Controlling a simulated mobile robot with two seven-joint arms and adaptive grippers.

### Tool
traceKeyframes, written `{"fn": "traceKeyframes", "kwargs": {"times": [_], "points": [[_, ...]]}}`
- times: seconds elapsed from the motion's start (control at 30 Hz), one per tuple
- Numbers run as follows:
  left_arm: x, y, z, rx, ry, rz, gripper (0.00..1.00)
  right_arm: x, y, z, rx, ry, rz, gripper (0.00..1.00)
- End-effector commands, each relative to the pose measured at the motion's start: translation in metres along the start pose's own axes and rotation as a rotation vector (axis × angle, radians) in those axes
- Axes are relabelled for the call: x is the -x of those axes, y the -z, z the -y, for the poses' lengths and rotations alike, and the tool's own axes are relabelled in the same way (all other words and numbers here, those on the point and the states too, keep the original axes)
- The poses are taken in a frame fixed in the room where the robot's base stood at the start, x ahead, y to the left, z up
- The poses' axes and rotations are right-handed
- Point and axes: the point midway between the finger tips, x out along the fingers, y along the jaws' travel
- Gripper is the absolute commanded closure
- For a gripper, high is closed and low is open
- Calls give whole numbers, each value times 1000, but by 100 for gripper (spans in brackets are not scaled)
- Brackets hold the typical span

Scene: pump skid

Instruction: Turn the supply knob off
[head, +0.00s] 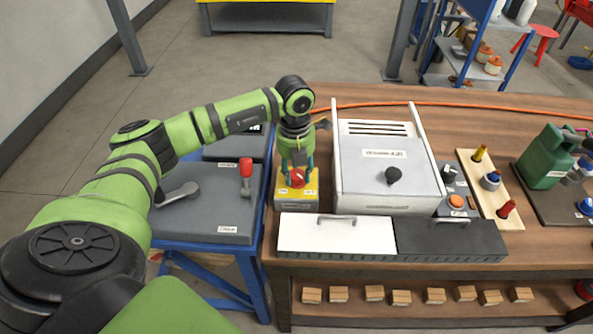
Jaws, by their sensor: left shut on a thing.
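The supply knob is a red rotary knob (297,178) on top of a yellow box (311,192) at the left end of the wooden bench. My left gripper (297,171) points down over the box and is shut on the red knob, with a finger on either side of it. Small labels sit on the box near the knob, too small to read. The far side of the knob is hidden by the gripper. My right gripper is not in view.
A grey-white cabinet (388,170) with a black knob stands just right of the box. White (330,236) and black (449,238) drawer fronts lie in front. A blue-framed stand with a red-topped lever (246,168) is at left.

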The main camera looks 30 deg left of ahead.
Motion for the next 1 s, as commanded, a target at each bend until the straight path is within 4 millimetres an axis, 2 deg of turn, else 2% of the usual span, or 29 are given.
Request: {"fn": "traceKeyframes", "kwargs": {"times": [0.57,0.6,0.63,0.67,1.0], "points": [[1,-2,0,38,3,8,92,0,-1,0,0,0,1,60],[2,-2,0,38,3,9,56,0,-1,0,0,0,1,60],[2,-2,0,38,3,9,44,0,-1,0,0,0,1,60],[1,-2,0,38,3,8,36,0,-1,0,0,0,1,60],[2,-1,0,36,0,4,36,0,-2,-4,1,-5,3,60]]}}
